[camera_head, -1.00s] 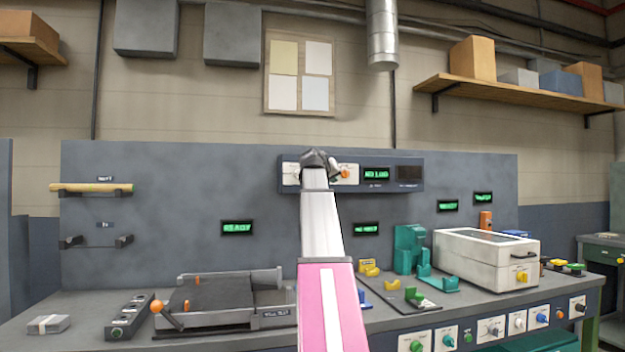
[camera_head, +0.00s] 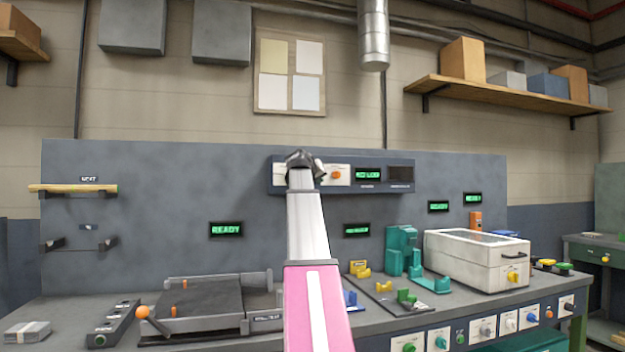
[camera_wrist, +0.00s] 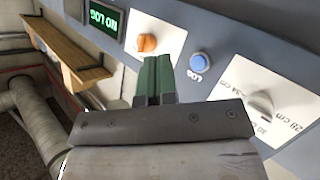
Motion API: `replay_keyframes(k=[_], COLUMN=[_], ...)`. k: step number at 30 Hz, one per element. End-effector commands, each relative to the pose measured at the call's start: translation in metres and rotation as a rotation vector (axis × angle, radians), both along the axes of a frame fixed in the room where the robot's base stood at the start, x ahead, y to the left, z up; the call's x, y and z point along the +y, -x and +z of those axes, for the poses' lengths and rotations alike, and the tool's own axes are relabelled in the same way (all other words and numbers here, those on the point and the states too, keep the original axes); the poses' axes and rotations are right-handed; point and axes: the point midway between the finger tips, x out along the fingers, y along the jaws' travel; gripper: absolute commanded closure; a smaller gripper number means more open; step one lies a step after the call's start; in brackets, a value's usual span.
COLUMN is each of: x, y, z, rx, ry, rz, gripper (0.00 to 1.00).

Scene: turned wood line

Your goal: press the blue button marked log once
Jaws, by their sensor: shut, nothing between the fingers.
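The blue button (camera_wrist: 201,62), with a "LOG" label beside it, sits on the grey panel between an orange knob and a white dial. My gripper (camera_wrist: 164,58) has its green fingers shut together and empty. In the wrist view the fingertips lie just left of the blue button, between it and the orange knob (camera_wrist: 147,43). I see no contact with the button. In the head view my gripper (camera_head: 304,158) is in front of the upper panel (camera_head: 400,203) and hides the button.
A green display (camera_wrist: 103,17) on the panel reads "NO LOG". The white dial (camera_wrist: 262,102) with cm marks is to the button's right in the wrist view. A wooden shelf (camera_head: 500,88) is at upper right. The bench below holds a white box (camera_head: 465,262) and teal holders (camera_head: 402,245).

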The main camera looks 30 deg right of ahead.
Motion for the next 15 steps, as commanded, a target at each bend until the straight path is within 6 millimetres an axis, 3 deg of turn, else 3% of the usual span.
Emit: replay_keyframes(k=[9, 15], x=[-0.010, -0.014], y=[-0.042, -0.059], z=[0.002, 0.001], rx=[0.000, 0.001], ry=[0.002, 0.001], rz=[0.000, 0.000], gripper=[1.00, 1.00])
